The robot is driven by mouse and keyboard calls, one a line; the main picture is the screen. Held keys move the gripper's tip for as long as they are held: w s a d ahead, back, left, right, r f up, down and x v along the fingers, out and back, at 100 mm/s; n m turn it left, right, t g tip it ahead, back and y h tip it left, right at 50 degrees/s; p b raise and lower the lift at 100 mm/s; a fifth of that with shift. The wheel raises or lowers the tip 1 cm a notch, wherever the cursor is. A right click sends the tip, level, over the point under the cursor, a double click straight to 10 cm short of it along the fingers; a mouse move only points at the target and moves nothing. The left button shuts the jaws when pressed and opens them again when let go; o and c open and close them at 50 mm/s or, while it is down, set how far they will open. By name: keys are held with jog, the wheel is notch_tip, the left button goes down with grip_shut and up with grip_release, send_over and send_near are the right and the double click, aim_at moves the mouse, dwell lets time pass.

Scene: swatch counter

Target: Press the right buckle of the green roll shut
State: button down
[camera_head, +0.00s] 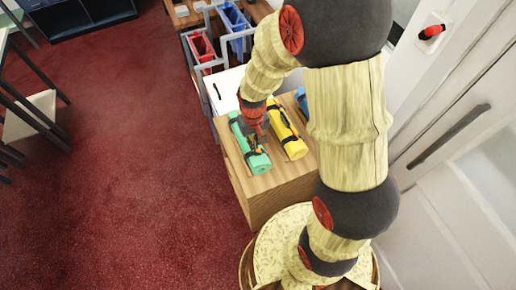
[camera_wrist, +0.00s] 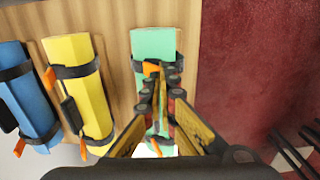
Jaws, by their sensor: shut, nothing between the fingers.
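The green roll (camera_wrist: 154,43) is the rightmost of the rolls in the wrist view. In the head view the green roll (camera_head: 260,163) lies at the left on the wooden counter. A dark strap crosses it near each end. An orange buckle tab (camera_wrist: 150,69) shows at the upper strap in the wrist view, beside my fingertips; whether it is latched is unclear. Another orange bit (camera_wrist: 155,148) shows lower, partly behind my fingers. My gripper (camera_wrist: 162,78) is shut and empty, over the upper strap; contact cannot be told. In the head view my gripper (camera_head: 255,146) is above the roll's near end.
A yellow roll (camera_wrist: 73,48) and a blue roll (camera_wrist: 22,88), both strapped, lie beside the green one. The wooden counter (camera_head: 283,186) ends close to the green roll, with red carpet (camera_head: 130,150) beyond. Red and blue bins (camera_head: 202,47) stand behind. A white door is at right.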

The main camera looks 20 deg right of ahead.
jog(key=shift+a+f+b, duration=0.15)
jog(key=shift+f+b, duration=0.35)
jog(key=shift+f, duration=0.35)
jog(key=shift+a+f+b, duration=0.15)
jog(key=shift+f+b, duration=0.35)
jog(key=shift+f, duration=0.3)
jog(key=shift+r, duration=0.1)
jog(key=shift+r+p, duration=3.15)
jog(key=shift+r, duration=0.8)
jog(key=shift+s, duration=0.1)
jog(key=s+r+t+b, duration=0.2)
jog(key=s+r, duration=0.5)
jog(key=r, duration=0.5)
jog(key=s+r+t+b, duration=0.3)
jog(key=s+r, duration=0.3)
jog(key=r, duration=0.6)
jog(key=shift+s+d+t, duration=0.3)
jog(key=shift+s+d, duration=0.05)
jog(key=shift+s, duration=0.05)
